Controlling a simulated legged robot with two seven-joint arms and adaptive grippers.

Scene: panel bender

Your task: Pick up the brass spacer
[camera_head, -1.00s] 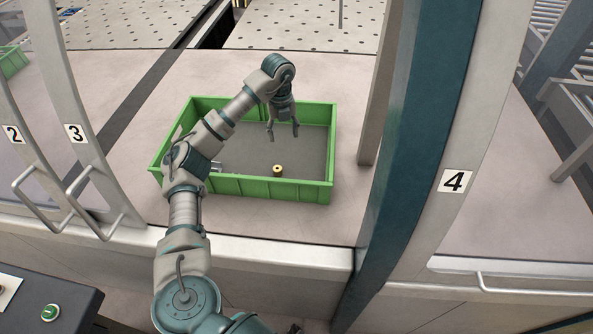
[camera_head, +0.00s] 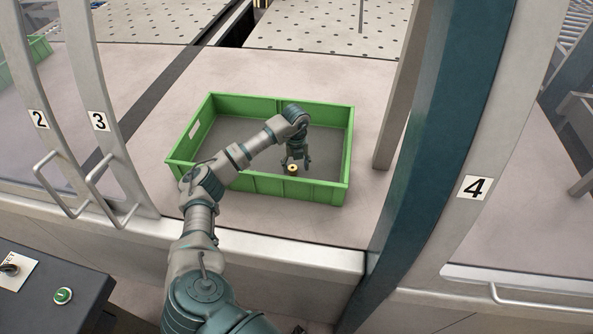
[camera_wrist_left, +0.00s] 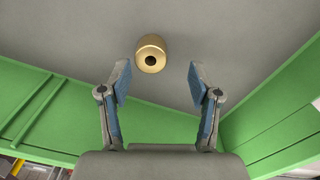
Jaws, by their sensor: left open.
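The brass spacer (camera_head: 292,169) is a short gold cylinder with a dark hole in its end. It stands on the grey floor of the green crate (camera_head: 240,184), near the crate's front wall. In the left wrist view the spacer (camera_wrist_left: 151,54) lies beyond my fingertips, a little left of the middle of the gap. My left gripper (camera_head: 295,161) is inside the crate, pointing down just above the spacer. In the wrist view my left gripper (camera_wrist_left: 158,82) is open with nothing between its blue-padded fingers. My right gripper is not identifiable in view.
The crate walls stand close around the left gripper, with the front wall nearest. A teal post (camera_head: 420,160) and a grey upright (camera_head: 397,120) stand right of the crate. Door frames with handles stand at left. The rest of the crate floor looks clear.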

